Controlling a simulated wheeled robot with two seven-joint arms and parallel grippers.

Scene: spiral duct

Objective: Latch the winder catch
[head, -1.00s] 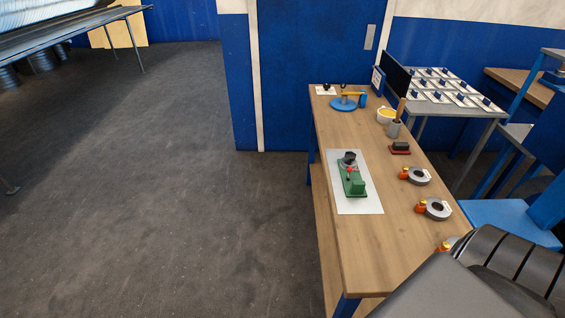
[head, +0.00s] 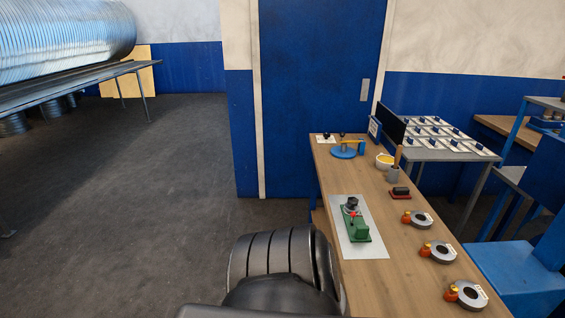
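A small green device (head: 357,231) with a red part and a dark round top stands on a white sheet (head: 372,247) on the wooden bench. The frames do not make clear which of these is the winder, and no catch can be made out at this size. A black ribbed part of my own arm fills the bottom middle, left of the bench's near part. Neither of my grippers is in view.
Grey rings with orange parts (head: 438,252) line the bench's right side. A dark block on a red base (head: 400,193), a grey cup (head: 394,174) and a yellow-filled bowl (head: 385,160) sit farther back. A blue door (head: 320,95) is behind; floor at left is open.

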